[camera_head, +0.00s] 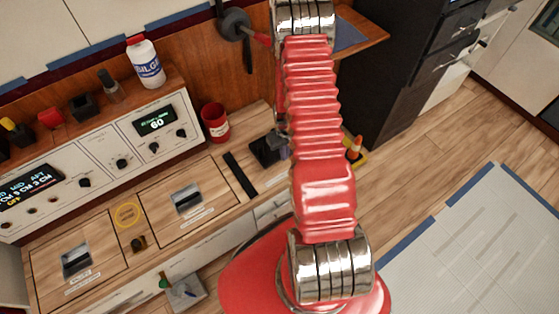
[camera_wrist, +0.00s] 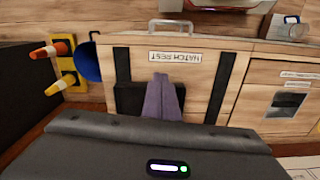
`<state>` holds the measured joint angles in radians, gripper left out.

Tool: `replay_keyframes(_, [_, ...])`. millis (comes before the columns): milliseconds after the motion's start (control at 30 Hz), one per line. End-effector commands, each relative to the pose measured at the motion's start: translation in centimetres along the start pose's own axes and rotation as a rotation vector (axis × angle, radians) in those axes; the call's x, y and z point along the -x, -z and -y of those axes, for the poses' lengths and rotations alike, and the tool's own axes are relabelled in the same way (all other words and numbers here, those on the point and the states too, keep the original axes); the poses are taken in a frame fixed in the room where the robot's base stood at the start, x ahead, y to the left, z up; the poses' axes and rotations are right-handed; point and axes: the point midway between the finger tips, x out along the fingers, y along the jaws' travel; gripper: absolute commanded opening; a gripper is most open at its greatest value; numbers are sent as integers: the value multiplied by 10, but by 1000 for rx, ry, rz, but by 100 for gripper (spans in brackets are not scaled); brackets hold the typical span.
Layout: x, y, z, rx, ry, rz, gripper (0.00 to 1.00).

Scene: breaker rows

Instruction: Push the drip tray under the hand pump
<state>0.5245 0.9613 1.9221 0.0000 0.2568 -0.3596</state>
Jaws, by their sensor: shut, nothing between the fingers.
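A dark square piece (camera_head: 263,152), which looks like the drip tray, lies on the wooden counter between black strips. It also shows in the wrist view (camera_wrist: 130,98), partly covered by my fingers. My gripper (camera_wrist: 165,82) is shut and empty, its grey-purple fingers in front of the dark piece. I cannot tell whether they touch it. In the head view my gripper (camera_head: 283,146) is mostly hidden by my red arm. A dark grey round fitting with a red grip (camera_head: 235,24), probably the hand pump, is on the wooden back wall.
A red cup (camera_head: 215,122) stands left of the dark piece. A white bottle (camera_head: 145,62) stands on the instrument panel (camera_head: 120,140). Hatches (camera_head: 187,198) lie to the left.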

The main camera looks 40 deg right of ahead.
Motion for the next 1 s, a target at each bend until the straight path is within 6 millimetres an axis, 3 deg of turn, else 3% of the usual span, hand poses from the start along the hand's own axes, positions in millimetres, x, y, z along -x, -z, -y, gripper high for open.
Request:
replay_keyframes(567, [-10, -1, -1, -2, 1, 2, 0])
replay_keyframes(1000, [-56, -2, -1, -2, 1, 3, 0])
